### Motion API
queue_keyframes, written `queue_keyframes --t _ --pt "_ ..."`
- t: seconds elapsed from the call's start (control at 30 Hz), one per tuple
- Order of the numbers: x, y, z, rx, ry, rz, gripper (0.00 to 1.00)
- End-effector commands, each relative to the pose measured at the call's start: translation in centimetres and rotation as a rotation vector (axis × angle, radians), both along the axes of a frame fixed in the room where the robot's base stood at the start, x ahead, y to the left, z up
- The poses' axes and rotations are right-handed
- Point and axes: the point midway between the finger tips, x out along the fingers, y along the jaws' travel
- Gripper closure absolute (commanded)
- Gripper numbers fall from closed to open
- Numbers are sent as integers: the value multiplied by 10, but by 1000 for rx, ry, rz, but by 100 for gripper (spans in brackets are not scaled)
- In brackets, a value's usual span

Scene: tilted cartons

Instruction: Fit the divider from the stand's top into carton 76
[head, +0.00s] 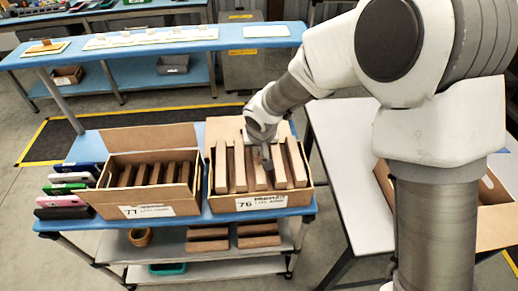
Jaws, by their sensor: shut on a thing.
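Carton 76 (262,205) is an open brown carton, tilted, on the right of the blue-topped stand (207,217). Several brown upright slats (240,168) stand in a row inside it. My gripper (266,158) points down into the carton from above, at the middle of the row. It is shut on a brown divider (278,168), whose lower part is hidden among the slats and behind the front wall. I cannot tell whether the divider touches the carton's bottom.
Carton 77 (147,210), with similar slats, stands close on the left. Several coloured cases (68,190) are stacked left of it. A white table (345,180) and another carton (495,220) are on the right. A long blue bench (150,42) runs behind.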

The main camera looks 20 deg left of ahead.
Motion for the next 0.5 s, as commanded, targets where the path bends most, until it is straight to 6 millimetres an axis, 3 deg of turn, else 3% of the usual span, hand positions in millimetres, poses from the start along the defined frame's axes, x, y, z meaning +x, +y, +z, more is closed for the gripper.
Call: queue_keyframes --t 0.5 --pt "0 0 -36 0 -1 1 100"
